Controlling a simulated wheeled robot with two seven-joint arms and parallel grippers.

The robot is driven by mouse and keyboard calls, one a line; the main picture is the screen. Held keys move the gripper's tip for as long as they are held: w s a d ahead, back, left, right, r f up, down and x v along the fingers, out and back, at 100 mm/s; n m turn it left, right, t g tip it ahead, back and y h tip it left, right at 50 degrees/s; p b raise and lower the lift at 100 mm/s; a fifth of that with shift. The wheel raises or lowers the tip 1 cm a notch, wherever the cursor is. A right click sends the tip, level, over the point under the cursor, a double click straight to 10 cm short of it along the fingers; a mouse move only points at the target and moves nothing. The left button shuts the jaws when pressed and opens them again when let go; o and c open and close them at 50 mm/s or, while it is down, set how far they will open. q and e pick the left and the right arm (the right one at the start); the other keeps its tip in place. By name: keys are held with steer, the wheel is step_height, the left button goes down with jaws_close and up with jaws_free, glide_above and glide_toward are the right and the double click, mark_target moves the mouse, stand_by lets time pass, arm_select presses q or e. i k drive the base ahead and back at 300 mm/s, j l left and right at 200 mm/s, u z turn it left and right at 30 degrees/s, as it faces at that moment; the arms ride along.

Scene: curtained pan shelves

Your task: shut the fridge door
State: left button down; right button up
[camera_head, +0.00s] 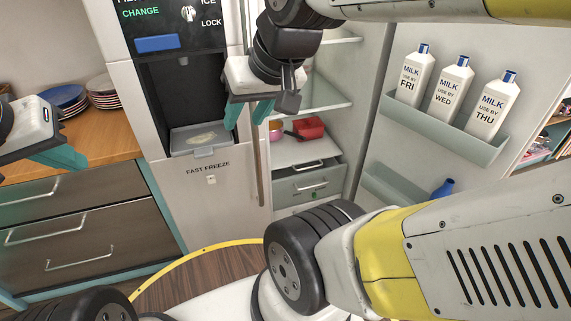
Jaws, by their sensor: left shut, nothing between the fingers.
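The fridge door (500,55) on the right stands open, its inner side facing me. Three milk bottles (452,92) stand in its upper door shelf (430,131). The fridge inside (335,125) shows to the left of that door. The left fridge panel (215,205), with the ice dispenser, looks shut. My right gripper (248,113) hangs in front of this panel's edge, fingers apart and empty, well left of the open door. My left gripper (68,157) is at the far left, in front of the counter, shut and empty. My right arm hides part of the door's lower side.
A wooden counter (105,140) with stacked plates (103,90) and drawers (75,240) is at the left. A red pot (309,128) sits inside the fridge. A blue-capped bottle (443,188) is in the lower door shelf. Shelves (545,145) stand at the right edge.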

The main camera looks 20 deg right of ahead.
mark_target(412, 153)
steer(key=k+l+z, duration=0.1)
steer(key=l+z, duration=0.25)
steer(key=l, duration=1.25)
steer(key=l+z, duration=0.4)
steer(key=l, duration=1.25)
steer(key=i+l+u, duration=0.1)
steer(key=l+u, duration=0.25)
steer(key=l, duration=0.25)
steer(key=l+u, duration=0.35)
steer(key=l, duration=0.2)
steer(key=l+u, duration=0.45)
steer(key=l, duration=0.2)
steer(key=l+u, duration=0.45)
steer(key=l, duration=0.2)
steer(key=k+l+u, duration=0.2)
steer(key=l+u, duration=0.25)
steer(key=l, duration=0.15)
steer(key=k+z, duration=0.2)
steer(key=k+j+z, duration=0.15)
steer(key=k+j, duration=0.15)
steer(key=i+j, duration=0.2)
steer(key=j+u, duration=0.05)
steer(key=j, duration=0.05)
